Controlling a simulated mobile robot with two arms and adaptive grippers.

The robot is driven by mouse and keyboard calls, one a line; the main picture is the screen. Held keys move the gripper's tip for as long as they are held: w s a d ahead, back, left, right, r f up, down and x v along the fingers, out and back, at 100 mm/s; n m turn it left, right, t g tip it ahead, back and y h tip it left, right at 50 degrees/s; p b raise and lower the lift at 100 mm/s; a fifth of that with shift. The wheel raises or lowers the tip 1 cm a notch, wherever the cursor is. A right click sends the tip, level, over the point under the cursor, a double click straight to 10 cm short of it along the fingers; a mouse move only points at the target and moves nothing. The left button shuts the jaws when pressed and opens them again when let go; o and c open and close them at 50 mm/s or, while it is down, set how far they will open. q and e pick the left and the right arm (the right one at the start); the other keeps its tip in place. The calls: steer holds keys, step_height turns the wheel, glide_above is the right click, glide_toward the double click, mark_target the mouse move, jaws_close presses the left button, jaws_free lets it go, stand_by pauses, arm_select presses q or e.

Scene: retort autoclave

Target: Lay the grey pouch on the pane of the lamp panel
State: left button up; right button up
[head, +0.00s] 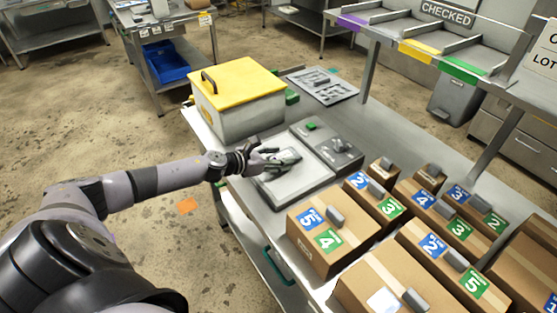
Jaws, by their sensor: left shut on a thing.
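The lamp panel (318,149) lies on the steel bench, with a pale pane (297,182) at its left and a dark control side with a green button at its right. My left gripper (276,158) reaches in from the left, over the pane's upper left part. It is shut on the grey pouch (288,157), which looks small and dark here and is partly hidden by the fingers. I cannot tell whether the pouch touches the pane. My right gripper is not in view.
A metal box with a yellow lid (238,82) stands behind the panel. Several numbered cardboard boxes (327,258) crowd the front right of the bench. A slotted grey plate (323,86) lies farther back. A shelf with coloured strips (420,50) stands along the far side.

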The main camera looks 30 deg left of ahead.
arm_select(q)
steer(key=shift+f, duration=0.2)
steer(key=shift+f+b, duration=0.35)
steer(key=o, duration=0.8)
steer(key=shift+s, duration=0.1)
steer(key=o, duration=0.4)
steer(key=shift+f, duration=0.1)
